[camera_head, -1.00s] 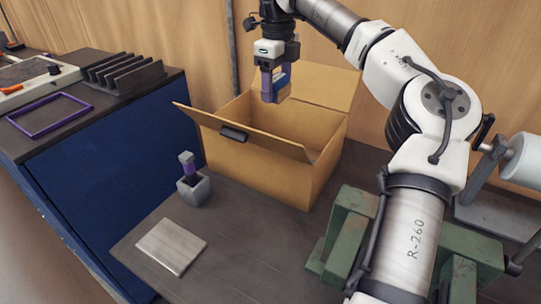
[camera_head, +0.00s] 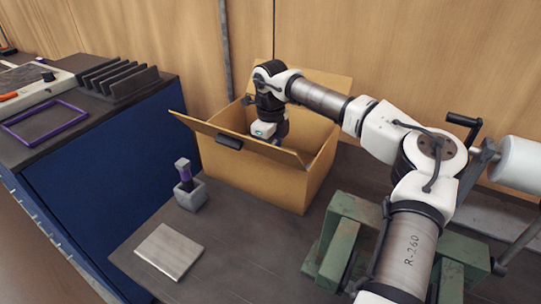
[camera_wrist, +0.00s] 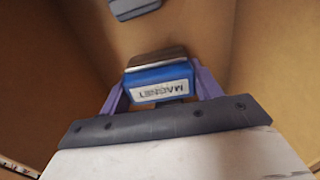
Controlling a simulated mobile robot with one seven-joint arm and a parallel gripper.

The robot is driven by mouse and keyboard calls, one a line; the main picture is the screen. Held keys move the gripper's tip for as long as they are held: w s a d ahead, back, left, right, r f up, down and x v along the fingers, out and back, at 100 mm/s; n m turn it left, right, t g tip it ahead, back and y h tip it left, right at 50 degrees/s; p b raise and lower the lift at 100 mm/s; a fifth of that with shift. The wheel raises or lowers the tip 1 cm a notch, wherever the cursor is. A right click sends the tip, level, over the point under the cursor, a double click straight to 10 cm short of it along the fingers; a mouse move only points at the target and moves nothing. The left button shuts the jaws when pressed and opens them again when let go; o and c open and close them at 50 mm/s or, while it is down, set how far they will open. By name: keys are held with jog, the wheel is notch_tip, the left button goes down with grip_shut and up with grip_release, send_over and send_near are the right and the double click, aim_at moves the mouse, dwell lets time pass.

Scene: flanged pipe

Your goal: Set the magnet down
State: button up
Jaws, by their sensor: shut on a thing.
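In the head view my gripper (camera_head: 272,138) reaches down inside the open cardboard box (camera_head: 255,178). The box's front flap hides the fingertips and the magnet there. I cannot tell whether the magnet touches the box floor.
A dark clip (camera_head: 229,142) sits on the front flap. A grey holder with a purple-banded tool (camera_head: 188,188), a metal plate (camera_head: 169,251) and a green vise (camera_head: 345,235) stand around the box. A dark grey piece (camera_wrist: 135,8) shows ahead in the wrist view.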

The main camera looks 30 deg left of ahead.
jog(key=shift+f, duration=1.45)
jog(key=o, duration=1.4)
notch_tip(320, 180, up, 12)
jog(key=shift+r+b, duration=0.15)
jog(key=shift+b, duration=0.6)
